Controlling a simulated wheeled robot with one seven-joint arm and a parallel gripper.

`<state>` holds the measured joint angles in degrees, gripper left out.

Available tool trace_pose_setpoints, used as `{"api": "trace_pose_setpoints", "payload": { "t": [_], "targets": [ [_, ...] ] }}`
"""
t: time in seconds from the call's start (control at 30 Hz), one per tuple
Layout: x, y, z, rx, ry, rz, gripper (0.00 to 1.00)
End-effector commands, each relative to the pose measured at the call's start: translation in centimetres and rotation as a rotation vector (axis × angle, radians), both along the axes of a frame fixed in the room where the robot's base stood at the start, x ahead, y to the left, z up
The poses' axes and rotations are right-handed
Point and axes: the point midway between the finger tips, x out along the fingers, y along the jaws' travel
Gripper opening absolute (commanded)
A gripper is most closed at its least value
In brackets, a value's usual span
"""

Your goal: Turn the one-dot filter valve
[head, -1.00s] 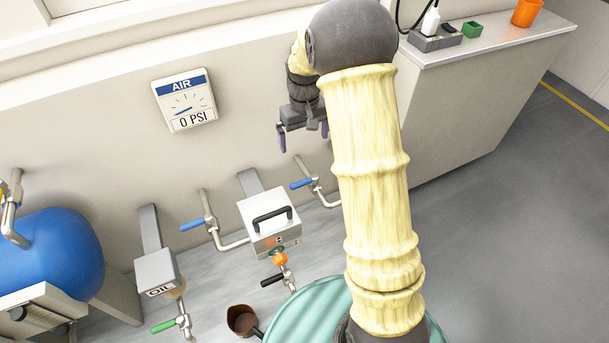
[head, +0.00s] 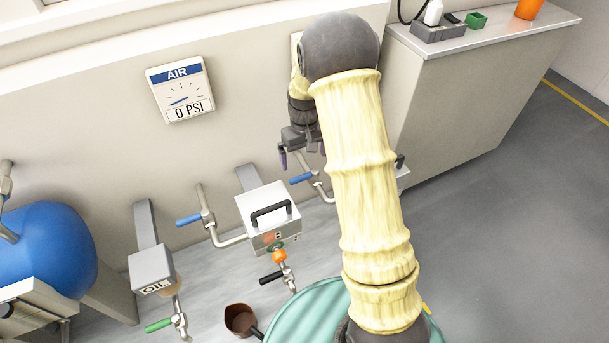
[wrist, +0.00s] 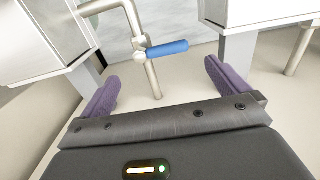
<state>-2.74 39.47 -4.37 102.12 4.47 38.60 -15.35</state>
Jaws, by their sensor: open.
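A grey filter box (head: 262,205) with a black handle is on the wall, with a blue-handled valve on a pipe at each side. The left blue handle (head: 188,220) is farther from my gripper. The right blue handle (head: 301,178) lies just below my gripper (head: 302,158). In the wrist view, a blue handle (wrist: 167,49) on a metal pipe lies ahead, between the purple fingers of my gripper (wrist: 161,72). The fingers are open, with nothing held. I cannot make out dot markings on either valve. My arm hides the area right of the right valve.
A black-handled valve (head: 270,278) hangs below the filter box. An oil box (head: 152,269) with a green handle (head: 158,326) and a blue tank (head: 50,248) are at left. The air gauge (head: 180,90) reads 0 PSI. A counter (head: 500,48) stands at right.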

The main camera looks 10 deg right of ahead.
Motion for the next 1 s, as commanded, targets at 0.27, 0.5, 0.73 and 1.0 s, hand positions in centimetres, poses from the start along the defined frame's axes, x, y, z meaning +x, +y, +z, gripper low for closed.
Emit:
{"api": "trace_pose_setpoints", "payload": {
  "t": [0.27,0.5,0.73,1.0],
  "targets": [
    [-0.1,0.0,-5.3,0.000,0.002,0.000,1.00],
    [0.0,0.0,-7.5,0.000,0.000,0.001,1.00],
    [0.0,0.0,-7.5,0.000,0.000,0.000,1.00],
    [0.0,0.0,-7.5,0.000,0.000,0.000,0.59]
  ]
}}
